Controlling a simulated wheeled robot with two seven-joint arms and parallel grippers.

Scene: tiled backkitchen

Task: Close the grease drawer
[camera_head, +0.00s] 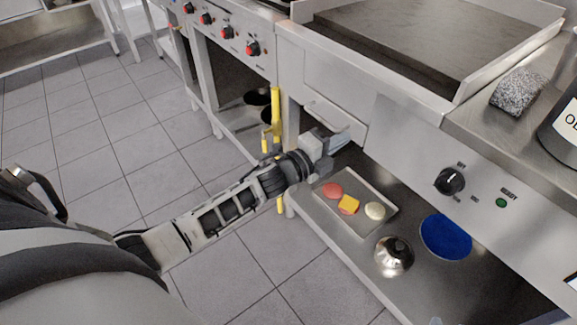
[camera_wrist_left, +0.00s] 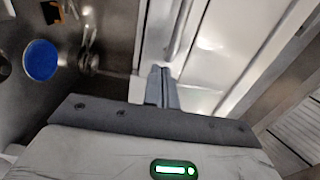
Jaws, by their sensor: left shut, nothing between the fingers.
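The grease drawer (camera_head: 348,122) is a steel front with a bar handle, below the griddle in the head view. How far it stands out is hard to tell. In the left wrist view its pale front (camera_wrist_left: 205,50) and handle (camera_wrist_left: 182,28) are just beyond my fingers. My left gripper (camera_head: 340,143) is shut and empty at the drawer's lower edge. Its fingers (camera_wrist_left: 163,86) are together in the left wrist view. I cannot tell whether they touch the drawer. My right gripper is not in view.
Below the drawer, a shelf holds a tray (camera_head: 352,227) with patties and cheese, a metal dome (camera_head: 394,256) and a blue plate (camera_head: 446,236). A control panel with a black knob (camera_head: 450,181) is to the right. Yellow pipework (camera_head: 276,112) stands left of the drawer. Tiled floor is open at left.

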